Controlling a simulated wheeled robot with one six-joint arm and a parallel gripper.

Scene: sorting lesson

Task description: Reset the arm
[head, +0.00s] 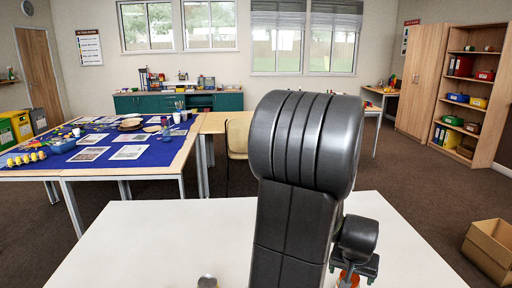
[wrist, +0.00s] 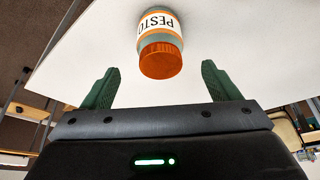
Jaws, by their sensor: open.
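My gripper (wrist: 157,72) is open, its two green fingers apart and nothing between their pads that I can make out as held. A jar labelled PESTO (wrist: 157,28), with an orange lid, is on the white table (wrist: 85,55) just beyond the fingertips in the wrist view. In the head view my dark arm stands over the white table (head: 120,245) and hides much of its middle. An orange patch, probably the jar's lid (head: 348,279), shows at the bottom edge beside my wrist.
A small round silver-topped thing (head: 207,282) is on the white table at the front. A blue-covered table (head: 100,150) with craft items stands at the left. A chair (head: 238,138) is behind my arm. A cardboard box (head: 490,250) is on the floor at right.

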